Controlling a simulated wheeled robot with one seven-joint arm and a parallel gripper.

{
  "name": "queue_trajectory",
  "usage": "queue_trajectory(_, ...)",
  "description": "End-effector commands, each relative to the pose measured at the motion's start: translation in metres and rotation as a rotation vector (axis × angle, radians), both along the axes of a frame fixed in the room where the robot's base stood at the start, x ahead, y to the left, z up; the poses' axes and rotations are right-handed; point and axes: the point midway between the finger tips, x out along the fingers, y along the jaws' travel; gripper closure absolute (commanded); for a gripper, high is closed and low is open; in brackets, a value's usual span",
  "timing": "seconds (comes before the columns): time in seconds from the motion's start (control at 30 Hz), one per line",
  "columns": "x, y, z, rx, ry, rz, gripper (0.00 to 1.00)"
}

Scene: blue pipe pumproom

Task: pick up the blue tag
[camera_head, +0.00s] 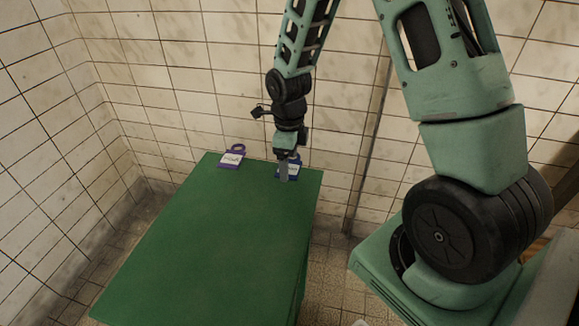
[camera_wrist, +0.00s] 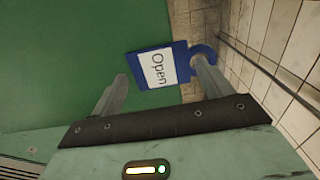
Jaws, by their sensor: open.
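The blue tag (camera_wrist: 182,60) lies at the far edge of the green table, with a white label reading "Open" and a hook-shaped end that reaches past the edge in the wrist view. In the head view the blue tag (camera_head: 294,163) is partly hidden behind my gripper (camera_head: 284,173). My gripper (camera_wrist: 160,72) is open and empty. In the wrist view the label lies between its two fingertips, and the right finger overlaps the hook end. I cannot tell the exact height of the fingertips above the tag.
The green table (camera_head: 205,240) is otherwise clear except for a purple tag (camera_head: 232,157) with a white label, left of the blue one near the far edge. Tiled walls (camera_head: 180,80) stand close behind the table and to its left.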

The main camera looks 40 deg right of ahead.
Motion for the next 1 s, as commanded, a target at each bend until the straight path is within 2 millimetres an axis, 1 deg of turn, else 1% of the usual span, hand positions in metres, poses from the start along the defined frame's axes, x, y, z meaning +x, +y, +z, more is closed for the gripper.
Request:
queue_trajectory(0.1,0.0001,0.0002,-0.0049,0.001,-0.001,0.0,0.21)
queue_trajectory(0.57,0.0001,-0.0001,-0.0066,0.0,-0.001,0.0,0.21)
queue_trajectory(0.6,0.0001,-0.0002,-0.0061,0.0,-0.001,0.0,0.32)
queue_trajectory(0.63,0.0,-0.0002,-0.0061,0.0,-0.001,0.0,0.41)
queue_trajectory(0.67,0.0,-0.0002,-0.0061,0.0,-0.001,0.0,0.49)
queue_trajectory(0.7,0.0,-0.0002,-0.0061,0.0,-0.001,0.0,0.55)
queue_trajectory(1.0,0.0002,-0.0002,-0.0048,0.0,-0.001,0.0,0.55)
